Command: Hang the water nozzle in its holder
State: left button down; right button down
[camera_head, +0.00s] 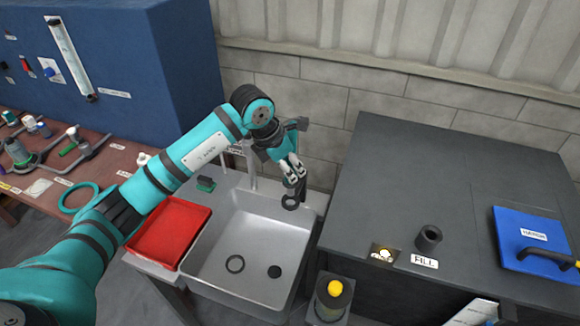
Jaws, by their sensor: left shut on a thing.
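My left gripper (294,172) is at the back right corner of the sink (262,226), fingers pointing down. It is shut on a dark piece with a round end (290,202), which looks like the water nozzle. The fingers hide its upper part. A thin dark upright part shows close to the right of the fingertips; I cannot tell whether it belongs to the nozzle or to a holder, or whether they touch. My right gripper is out of view.
A red tray (168,234) lies left of the sink. A faucet (250,165) stands at its back. A grey cabinet (400,170) with a black FILL neck (428,238) and a blue panel (530,243) stands right. A yellow-topped part (335,288) is in front.

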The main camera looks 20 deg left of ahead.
aim_at(287, 182)
pick_arm(q)
jog(key=shift+f+b, duration=1.2)
jog(key=shift+f, duration=0.25)
jog(key=shift+f+b, duration=1.7)
jog(key=shift+f, duration=0.3)
jog(key=c, duration=0.9)
grip_release()
jog(key=shift+r, duration=0.1)
jog(key=v, duration=1.2)
jog(key=shift+a, duration=0.1)
